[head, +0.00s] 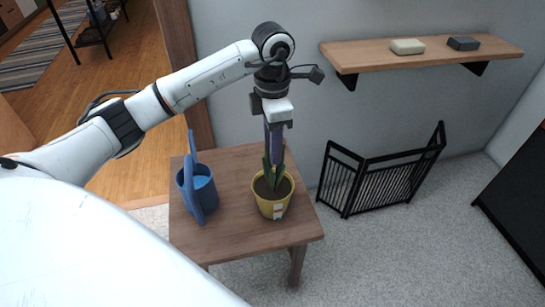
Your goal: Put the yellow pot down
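The yellow pot (272,206) is upright over the right part of the small wooden table (232,234). My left gripper (277,122) points down directly above the plant, at the top of the purple part. Its fingertips are not clear enough to show whether they grip the plant. A small pale tag shows on the pot's front. My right gripper is out of view.
A blue watering can (203,192) stands on the table left of the pot. A black folding screen (375,178) stands on the carpet to the right. A wall shelf (425,53) holds a pale block (407,46) and a dark block (463,43). The table's front left is clear.

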